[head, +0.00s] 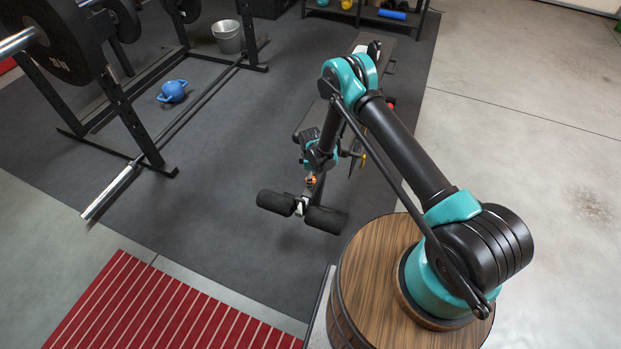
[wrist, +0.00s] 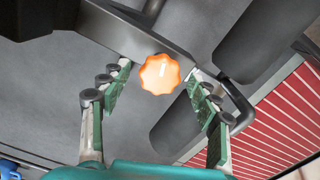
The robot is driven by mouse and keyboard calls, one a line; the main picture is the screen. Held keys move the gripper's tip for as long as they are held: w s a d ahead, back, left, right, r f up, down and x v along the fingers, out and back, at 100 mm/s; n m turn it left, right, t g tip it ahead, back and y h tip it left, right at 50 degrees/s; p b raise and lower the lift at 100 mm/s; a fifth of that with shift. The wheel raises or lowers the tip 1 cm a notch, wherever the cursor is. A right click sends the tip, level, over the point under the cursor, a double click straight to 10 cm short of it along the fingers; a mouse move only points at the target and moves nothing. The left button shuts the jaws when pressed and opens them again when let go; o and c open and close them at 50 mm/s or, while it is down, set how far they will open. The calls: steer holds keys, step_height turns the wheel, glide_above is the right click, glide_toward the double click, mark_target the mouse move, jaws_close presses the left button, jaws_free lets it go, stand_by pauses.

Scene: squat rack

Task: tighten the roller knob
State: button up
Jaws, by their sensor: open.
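The roller knob (wrist: 160,74) is orange with a scalloped rim and a pale mark on its face. It sits on the dark metal bar (wrist: 120,30) of the bench, in the upper middle of the wrist view. My gripper (wrist: 160,82) is open, with one green-padded finger on each side of the knob and a visible gap on both sides. In the head view my gripper (head: 313,182) is just above the black foam rollers (head: 275,203) at the near end of the bench. The knob is small there and partly hidden by my gripper.
A red striped mat (head: 165,310) lies in front.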

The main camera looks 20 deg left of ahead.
steer(key=c, duration=1.2)
steer(key=shift+o, duration=0.2)
